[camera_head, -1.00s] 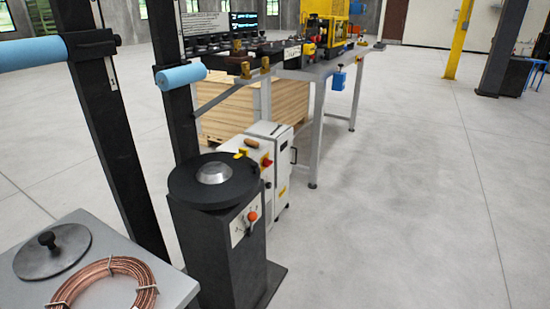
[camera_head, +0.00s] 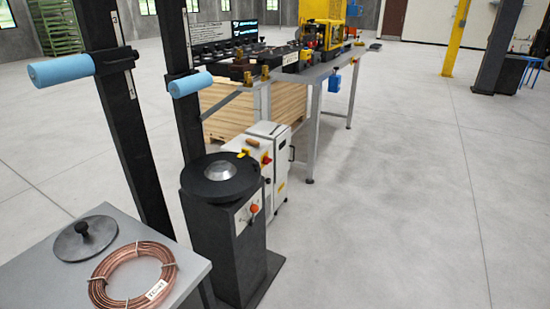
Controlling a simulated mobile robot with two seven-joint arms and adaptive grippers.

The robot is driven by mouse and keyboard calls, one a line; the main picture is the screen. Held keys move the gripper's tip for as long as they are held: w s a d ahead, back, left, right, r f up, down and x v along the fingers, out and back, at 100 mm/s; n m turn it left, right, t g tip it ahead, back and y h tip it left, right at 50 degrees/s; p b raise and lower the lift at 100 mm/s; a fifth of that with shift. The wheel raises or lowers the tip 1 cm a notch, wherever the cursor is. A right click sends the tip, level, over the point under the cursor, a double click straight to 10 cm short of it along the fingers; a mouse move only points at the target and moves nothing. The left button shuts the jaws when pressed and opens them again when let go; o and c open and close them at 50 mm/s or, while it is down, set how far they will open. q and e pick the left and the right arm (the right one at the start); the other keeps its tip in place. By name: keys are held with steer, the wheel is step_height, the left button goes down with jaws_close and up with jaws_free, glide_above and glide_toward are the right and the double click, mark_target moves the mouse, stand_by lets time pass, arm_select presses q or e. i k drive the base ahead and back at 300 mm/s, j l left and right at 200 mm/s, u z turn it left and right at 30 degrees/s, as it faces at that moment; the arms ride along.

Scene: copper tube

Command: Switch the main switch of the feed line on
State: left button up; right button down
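A white cabinet (camera_head: 278,150) stands on the floor behind the black pedestal. A red rotary switch (camera_head: 266,159) with yellow around it is on its front, near the top. It looks like a main switch, but its position is too small to tell. The black pedestal (camera_head: 225,235) carries a round turntable (camera_head: 222,176) with a light metal hub. An orange-red knob (camera_head: 254,208) sits on a pale plate on the pedestal's side. Neither gripper is in view.
A copper coil (camera_head: 133,276) and a black knobbed disc (camera_head: 86,239) lie on a grey table (camera_head: 40,285) at lower left. Two dark posts with blue rollers (camera_head: 60,70) (camera_head: 190,83) stand behind it. A long workbench (camera_head: 322,70) runs behind. The floor at right is clear.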

mark_target(266, 160)
steer(key=i+l+z, duration=0.3)
steer(key=i+z, duration=0.35)
steer(key=i, duration=0.15)
steer(key=i+l+u, duration=0.2)
steer(key=i, duration=0.2)
steer(key=i+l+u, duration=0.2)
steer(key=i, duration=0.15)
steer(key=i+l+u, duration=0.2)
steer(key=i, duration=0.2)
steer(key=i+l+u, duration=0.1)
steer(key=u, duration=0.35)
steer(key=i+l+u, duration=0.2)
steer(key=u, duration=0.3)
steer(key=i+l+u, duration=0.15)
steer(key=u, duration=0.3)
steer(key=l, duration=0.1)
